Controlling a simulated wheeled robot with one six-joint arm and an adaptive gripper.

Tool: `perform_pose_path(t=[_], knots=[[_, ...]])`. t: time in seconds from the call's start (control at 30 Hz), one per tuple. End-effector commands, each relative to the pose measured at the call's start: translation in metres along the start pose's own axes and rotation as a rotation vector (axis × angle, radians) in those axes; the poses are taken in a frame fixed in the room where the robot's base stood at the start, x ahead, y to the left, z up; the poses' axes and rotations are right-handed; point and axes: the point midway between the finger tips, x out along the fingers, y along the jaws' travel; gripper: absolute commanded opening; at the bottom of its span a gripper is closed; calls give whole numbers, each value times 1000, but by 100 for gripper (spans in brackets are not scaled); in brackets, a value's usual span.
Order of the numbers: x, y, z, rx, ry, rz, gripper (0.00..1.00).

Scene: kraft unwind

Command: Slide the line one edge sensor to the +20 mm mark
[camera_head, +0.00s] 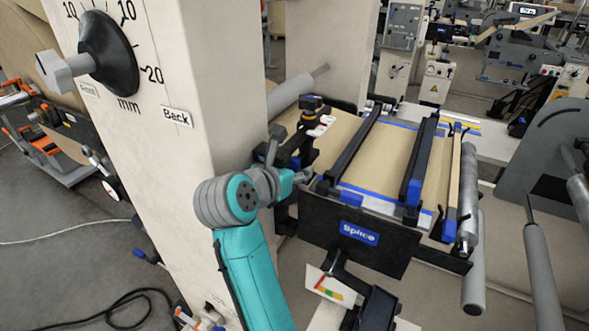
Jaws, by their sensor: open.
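My teal and grey arm reaches up from the bottom, and its wrist is beside the left end of the splice table. My gripper (291,146) is a dark shape just above the wrist, partly hidden by it, with its jaws open. A dark upright part with a black cap (311,103) stands close to it, beside a small white and red piece (321,126). I cannot tell whether either is the edge sensor, or whether the gripper touches them. No +20 mm mark for a sensor is readable there.
A white column (205,120) close on the left carries a black knob (108,55) with a mm scale and a "Back" label. The splice table (345,240) has black and blue bars across brown paper. Grey rollers (541,265) stand right. A cable (125,300) lies on the floor.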

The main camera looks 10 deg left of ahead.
Motion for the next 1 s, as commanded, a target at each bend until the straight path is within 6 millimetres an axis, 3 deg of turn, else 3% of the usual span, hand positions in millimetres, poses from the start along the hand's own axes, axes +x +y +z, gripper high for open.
perform_pose_path(t=[0.23, 0.4, 0.43, 0.67, 0.87, 1.0], knots=[[0, 0, 0, 0, -1, 0, 46], [0, 0, 0, 0, -1, 0, 3], [0, 0, 0, 0, -1, 0, 0], [1, 0, 1, 0, -1, 0, 0], [20, 0, 9, 1, -2, -1, 0], [20, 0, 9, 1, -2, 1, 0]])
